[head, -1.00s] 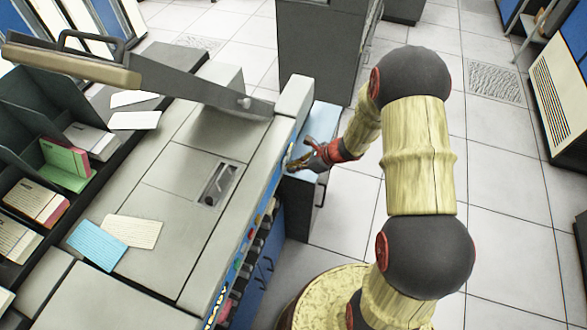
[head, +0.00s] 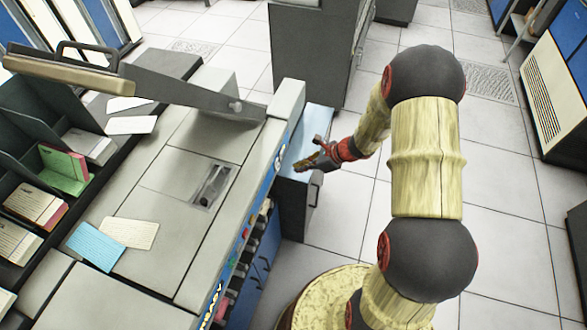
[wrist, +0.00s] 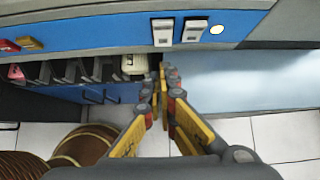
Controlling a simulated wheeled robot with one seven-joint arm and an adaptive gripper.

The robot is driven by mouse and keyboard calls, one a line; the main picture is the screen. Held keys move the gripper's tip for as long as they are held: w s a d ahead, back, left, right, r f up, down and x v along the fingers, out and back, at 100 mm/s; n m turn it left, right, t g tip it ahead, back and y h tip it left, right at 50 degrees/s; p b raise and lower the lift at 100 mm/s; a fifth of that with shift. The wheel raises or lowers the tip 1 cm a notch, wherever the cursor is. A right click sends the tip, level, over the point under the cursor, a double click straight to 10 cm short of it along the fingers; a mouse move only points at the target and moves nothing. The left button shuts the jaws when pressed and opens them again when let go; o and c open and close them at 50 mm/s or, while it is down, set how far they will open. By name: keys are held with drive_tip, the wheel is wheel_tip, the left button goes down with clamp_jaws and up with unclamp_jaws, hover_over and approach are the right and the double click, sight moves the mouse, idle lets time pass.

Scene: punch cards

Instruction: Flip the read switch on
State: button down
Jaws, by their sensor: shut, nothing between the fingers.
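Two pale switches, a left one (wrist: 162,32) and a right one (wrist: 194,30), sit side by side on the machine's blue front panel (wrist: 100,42) in the wrist view. A round, bright cream lamp (wrist: 217,29) is just right of them. I cannot read which is the read switch or tell either one's position. My gripper (wrist: 165,74) is shut and empty, its tips below the switches in the picture and apart from them. In the head view my gripper (head: 304,165) is just right of the panel's edge, and the switches cannot be made out.
A red button (wrist: 8,46) and an orange button (wrist: 31,43) lie left on the panel. A row of dark slots (wrist: 70,70) runs below it. A pale blue surface (wrist: 245,75) lies to the right. Cards (head: 128,232) rest on the machine top (head: 150,270).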

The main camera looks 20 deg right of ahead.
drive_tip(key=p+v, duration=0.1)
drive_tip(key=v, duration=0.6)
drive_tip(key=shift+r+p, duration=0.3)
drive_tip(key=shift+r, duration=0.25)
drive_tip(key=shift+w+a, duration=0.1)
drive_tip(key=shift+w, duration=0.05)
